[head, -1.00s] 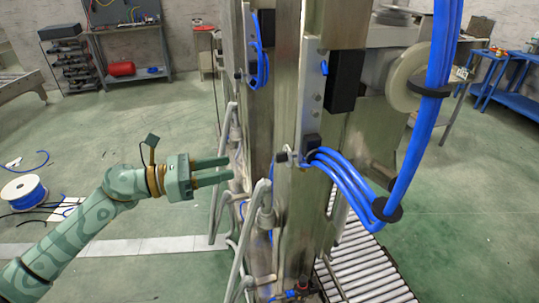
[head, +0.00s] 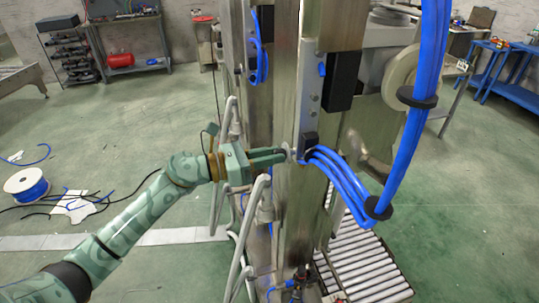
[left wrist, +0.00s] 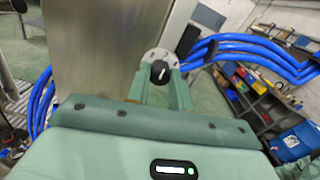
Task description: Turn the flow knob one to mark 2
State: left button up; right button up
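The flow knob is a black knob (left wrist: 160,72) with a white pointer line on a pale round dial plate (left wrist: 150,55), on the metal post (head: 298,215). In the left wrist view it shows between the tips of my left gripper (left wrist: 160,83), with a finger on each side. The fingers look apart, with a small gap to the knob; I cannot tell whether they touch it. In the head view my left gripper (head: 284,155) points right, its tips at the post's left side, hiding most of the knob. The dial's marks are too small to read. My right gripper is out of view.
Thick blue hoses (head: 340,182) loop out right of the knob, below a black box (head: 342,82) on the post. Grey bent tubing (head: 250,225) rises near my left forearm. A roller conveyor (head: 365,270) lies low on the right. Open green floor (head: 120,150) is at left.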

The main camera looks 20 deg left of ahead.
pick_arm(q)
grip_shut()
jog(key=shift+a+n+p, duration=0.1)
jog(key=shift+n+p, duration=2.6)
jog(key=shift+n, duration=2.1)
jog(key=o, duration=0.7)
grip_release()
